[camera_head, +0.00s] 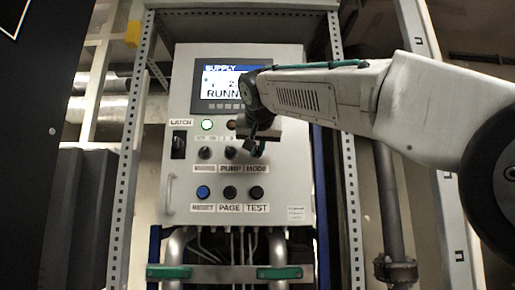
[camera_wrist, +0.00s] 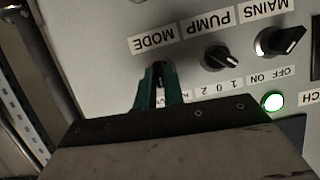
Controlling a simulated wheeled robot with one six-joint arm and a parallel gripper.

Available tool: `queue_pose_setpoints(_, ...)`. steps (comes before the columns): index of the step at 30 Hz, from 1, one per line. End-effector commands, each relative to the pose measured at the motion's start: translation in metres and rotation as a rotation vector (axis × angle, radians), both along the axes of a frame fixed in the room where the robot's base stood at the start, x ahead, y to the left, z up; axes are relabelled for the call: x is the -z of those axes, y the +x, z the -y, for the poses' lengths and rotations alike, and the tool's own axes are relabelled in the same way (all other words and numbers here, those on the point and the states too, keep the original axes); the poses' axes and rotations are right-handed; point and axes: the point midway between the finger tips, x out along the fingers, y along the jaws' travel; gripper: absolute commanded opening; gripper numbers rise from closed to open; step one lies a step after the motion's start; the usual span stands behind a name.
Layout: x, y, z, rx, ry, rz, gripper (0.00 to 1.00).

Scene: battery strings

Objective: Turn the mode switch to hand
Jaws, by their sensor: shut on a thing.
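The mode switch is a small dark rotary knob at the right end of the knob row in the head view. Its MODE label (camera_head: 257,169) shows below it, and in the wrist view the label (camera_wrist: 153,41) appears upside down. My gripper (camera_head: 255,149) is at that knob, and its two green fingers (camera_wrist: 158,76) are closed around it in the wrist view. The fingers hide most of the knob and part of its position marks, so I cannot tell which way it points.
The pump knob (camera_wrist: 216,57) and mains knob (camera_wrist: 281,41) sit close beside it. RESET (camera_head: 203,192), PAGE (camera_head: 230,192) and TEST (camera_head: 257,192) buttons are below. A screen (camera_head: 229,86) is above.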

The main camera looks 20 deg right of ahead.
Motion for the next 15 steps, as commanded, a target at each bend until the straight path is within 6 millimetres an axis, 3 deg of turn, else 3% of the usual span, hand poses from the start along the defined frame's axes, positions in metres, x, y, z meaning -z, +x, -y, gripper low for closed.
queue_pose_setpoints(15,0.0011,0.0016,-0.0052,-0.002,-0.462,-0.15,0.0)
